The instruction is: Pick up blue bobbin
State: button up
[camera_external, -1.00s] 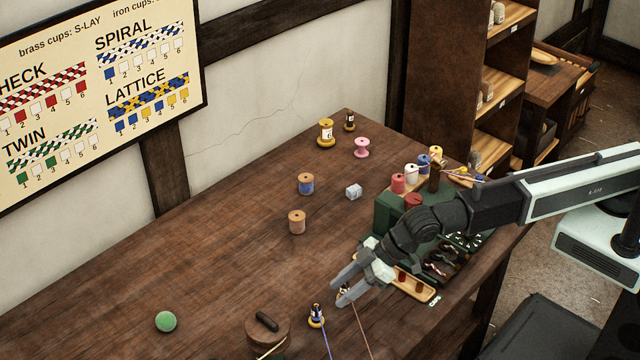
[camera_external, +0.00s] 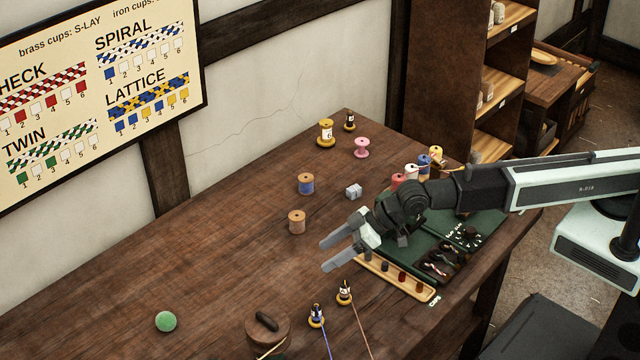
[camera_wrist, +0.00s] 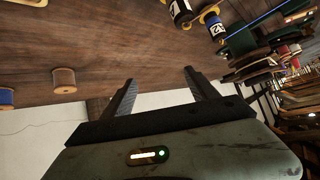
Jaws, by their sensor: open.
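The blue bobbin (camera_external: 306,185), wound blue between wooden ends, stands upright on the table beyond a tan bobbin (camera_external: 297,222). It also shows, cut off, at the left edge of the wrist view (camera_wrist: 6,98), with the tan bobbin (camera_wrist: 64,80) beside it. Another blue spool (camera_external: 424,164) is among the spools on the green machine at the right. My gripper (camera_external: 331,254) is open and empty above the table, nearer the front than the blue bobbin and apart from it. Its two fingers show spread in the wrist view (camera_wrist: 159,78).
The green machine (camera_external: 425,232) with a wooden strip lies right. The table's left middle is clear.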

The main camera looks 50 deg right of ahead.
jog(key=w+d+r+m+t+b, duration=0.1)
jog(key=w+d+m+t+b, duration=0.15)
jog(key=w+d, duration=0.9)
jog(key=w+d+r+m+t+b, duration=0.1)
jog(key=w+d+m+t+b, duration=0.2)
jog(key=w+d, duration=0.9)
jog(key=n+b, duration=0.3)
jog(key=b, duration=0.1)
send_near(307, 178)
jog(key=shift+w+a+f+g+h, duration=0.15)
jog(key=shift+w+a+g+h, duration=0.2)
jog(key=shift+w+a, duration=0.75)
jog(key=shift+d+f+b, duration=0.1)
jog(key=shift+b, duration=0.2)
jog(key=shift+w+n, duration=0.2)
jog(key=shift+n, duration=0.05)
jog(key=shift+b+x, duration=0.35)
jog(key=shift+x, duration=0.85)
jog(key=b+x, duration=0.2)
jog(key=x, duration=0.3)
jog(key=shift+w+d, duration=0.1)
jog(key=shift+w, duration=0.05)
jog(key=c, duration=1.5)
